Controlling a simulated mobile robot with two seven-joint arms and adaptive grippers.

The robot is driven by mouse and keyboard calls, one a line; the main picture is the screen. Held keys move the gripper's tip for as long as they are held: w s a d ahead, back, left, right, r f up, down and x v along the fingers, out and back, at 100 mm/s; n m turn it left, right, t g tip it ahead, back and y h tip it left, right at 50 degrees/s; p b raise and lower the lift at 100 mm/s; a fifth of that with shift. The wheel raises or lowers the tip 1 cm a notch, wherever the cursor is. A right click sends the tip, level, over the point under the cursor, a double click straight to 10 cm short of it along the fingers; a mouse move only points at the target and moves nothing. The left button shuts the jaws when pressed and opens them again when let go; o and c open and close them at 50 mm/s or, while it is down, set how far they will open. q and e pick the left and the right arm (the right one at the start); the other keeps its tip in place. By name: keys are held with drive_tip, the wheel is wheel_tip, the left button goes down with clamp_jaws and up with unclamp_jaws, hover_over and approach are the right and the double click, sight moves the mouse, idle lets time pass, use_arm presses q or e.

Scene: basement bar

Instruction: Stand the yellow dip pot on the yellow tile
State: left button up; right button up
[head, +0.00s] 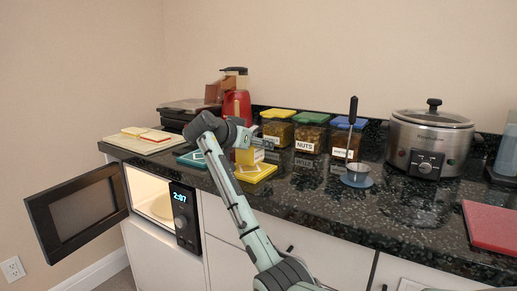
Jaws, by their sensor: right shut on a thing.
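My right gripper (242,138) reaches in from the bottom right with its arm bent over the counter, and it points down. It is shut on the yellow dip pot (243,157), which is partly hidden by the gripper and wrist. The pot is over the left part of the yellow tile (266,174), which lies flat on the dark counter. I cannot tell whether the pot's base touches the tile. My left gripper is not in view.
A teal tile (190,159) lies left of the arm. Labelled jars (310,137) stand behind. A microwave door (78,211) hangs open at left.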

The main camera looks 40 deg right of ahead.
sight(250, 151)
drive_tip(key=shift+f, duration=0.7)
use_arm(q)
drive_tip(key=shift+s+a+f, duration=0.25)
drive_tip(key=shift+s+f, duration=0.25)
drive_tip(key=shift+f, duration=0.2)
use_arm(e)
drive_tip(key=shift+f, duration=0.15)
drive_tip(key=shift+f, duration=0.1)
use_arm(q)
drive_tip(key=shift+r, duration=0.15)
use_arm(e)
drive_tip(key=o, duration=1.5)
use_arm(q)
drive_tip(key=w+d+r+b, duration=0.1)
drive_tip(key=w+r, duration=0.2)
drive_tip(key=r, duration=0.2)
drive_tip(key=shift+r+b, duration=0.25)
drive_tip(key=shift+b, duration=0.05)
use_arm(e)
drive_tip(key=v, duration=1.2)
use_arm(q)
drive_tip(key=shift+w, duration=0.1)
